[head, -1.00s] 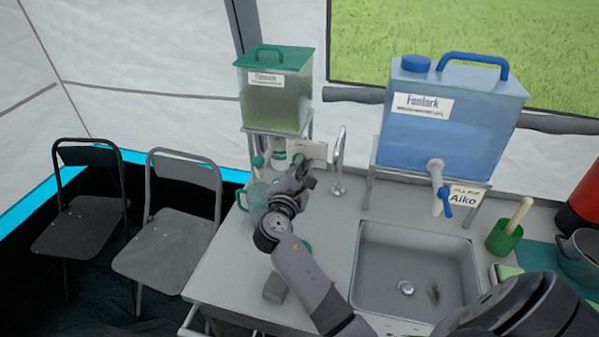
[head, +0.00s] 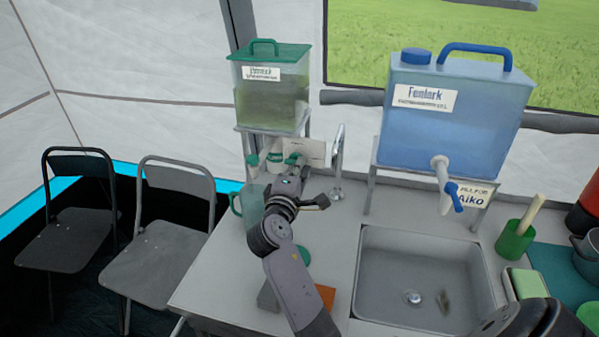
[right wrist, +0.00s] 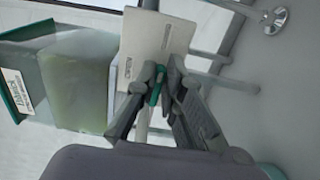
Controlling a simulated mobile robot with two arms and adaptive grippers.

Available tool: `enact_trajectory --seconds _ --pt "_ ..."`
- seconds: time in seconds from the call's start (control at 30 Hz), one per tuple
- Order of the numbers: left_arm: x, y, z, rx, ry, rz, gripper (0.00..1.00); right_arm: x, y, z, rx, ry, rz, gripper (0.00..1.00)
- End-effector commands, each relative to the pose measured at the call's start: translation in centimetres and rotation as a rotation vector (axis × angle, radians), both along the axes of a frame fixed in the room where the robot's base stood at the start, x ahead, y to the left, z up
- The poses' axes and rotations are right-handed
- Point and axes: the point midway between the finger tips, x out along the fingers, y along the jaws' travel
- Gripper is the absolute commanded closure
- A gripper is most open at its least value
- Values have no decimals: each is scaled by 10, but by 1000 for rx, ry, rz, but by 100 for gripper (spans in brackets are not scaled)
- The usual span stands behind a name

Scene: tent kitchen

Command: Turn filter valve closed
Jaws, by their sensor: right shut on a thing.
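The filter is a clear tank of greenish liquid with a green lid (head: 270,90), on a metal stand at the back of the counter. A small green valve lever (head: 293,158) shows below it, and also in the right wrist view (right wrist: 156,86). My right gripper (head: 291,172) is at the valve, partly hiding it. In the right wrist view its fingers (right wrist: 165,88) are closed around the green lever. The lever's exact angle is hard to tell. My left gripper is not in view.
A white card (head: 308,151) stands behind the valve. A faucet (head: 337,160) and sink (head: 425,270) are to the right. A blue water tank (head: 450,110) with its own blue tap stands behind the sink.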

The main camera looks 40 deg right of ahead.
Motion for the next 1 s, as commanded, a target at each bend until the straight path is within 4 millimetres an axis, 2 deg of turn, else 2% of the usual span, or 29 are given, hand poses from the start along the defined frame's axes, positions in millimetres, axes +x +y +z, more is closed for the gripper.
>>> enact_trajectory --seconds 0.47,0.5,0.8,1.0 --pt "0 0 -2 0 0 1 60 0 0 -3 16 -8 0 100" --pt "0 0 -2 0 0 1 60 0 0 -3 16 -8 0 90" --pt "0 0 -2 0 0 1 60 0 0 -2 13 -9 0 71" --pt "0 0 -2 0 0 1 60 0 0 -1 11 -10 0 71"
